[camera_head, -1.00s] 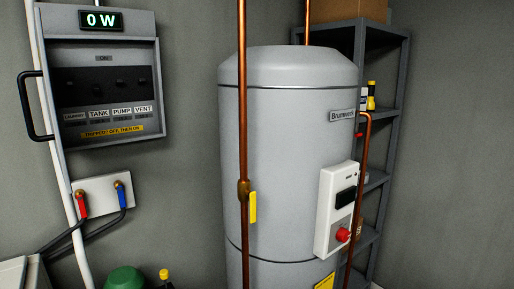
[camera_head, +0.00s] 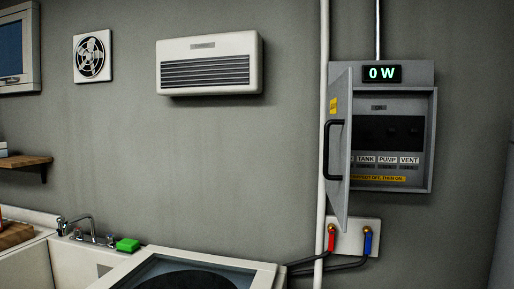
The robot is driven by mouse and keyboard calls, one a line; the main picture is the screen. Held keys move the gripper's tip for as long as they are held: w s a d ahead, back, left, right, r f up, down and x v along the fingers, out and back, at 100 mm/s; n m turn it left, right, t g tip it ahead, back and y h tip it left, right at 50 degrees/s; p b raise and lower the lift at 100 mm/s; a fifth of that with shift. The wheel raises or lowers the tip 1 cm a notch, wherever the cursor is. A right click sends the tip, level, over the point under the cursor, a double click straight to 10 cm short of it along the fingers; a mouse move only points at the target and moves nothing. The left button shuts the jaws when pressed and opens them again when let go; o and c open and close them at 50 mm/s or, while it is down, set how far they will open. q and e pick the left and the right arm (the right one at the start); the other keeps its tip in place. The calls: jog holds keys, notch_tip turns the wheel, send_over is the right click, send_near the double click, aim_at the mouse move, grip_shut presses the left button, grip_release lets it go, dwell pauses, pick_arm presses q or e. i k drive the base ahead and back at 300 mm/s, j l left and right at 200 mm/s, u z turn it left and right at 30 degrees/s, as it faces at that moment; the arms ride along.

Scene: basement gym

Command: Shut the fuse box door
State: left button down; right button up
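The grey fuse box (camera_head: 432,140) hangs on the wall at the right of the head view. Its door (camera_head: 341,150) is hinged on the left and stands open, swung out toward me, with a black bar handle (camera_head: 328,150) on it. Inside are a dark switch panel (camera_head: 388,132), labels reading TANK, PUMP and VENT, and a yellow strip. The door hides the left part of the panel. A display (camera_head: 381,73) above reads 0 W. Neither of my grippers is in view.
Below the box is a white plate (camera_head: 346,246) with red and blue valves and hoses. A pale pipe (camera_head: 322,110) runs beside the door. A washer-like appliance (camera_head: 262,275) stands below left, beside a sink (camera_head: 75,262) with a green sponge (camera_head: 127,245). A wall heater (camera_head: 209,62) hangs above.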

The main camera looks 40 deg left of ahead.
aim_at(336, 147)
jog(key=u, duration=0.7)
jog(key=j+z, duration=0.35)
jog(key=j, duration=0.2)
jog(key=k+j+z, duration=0.3)
jog(key=j, duration=0.15)
jog(key=i+j, duration=0.05)
jog(key=i, duration=0.05)
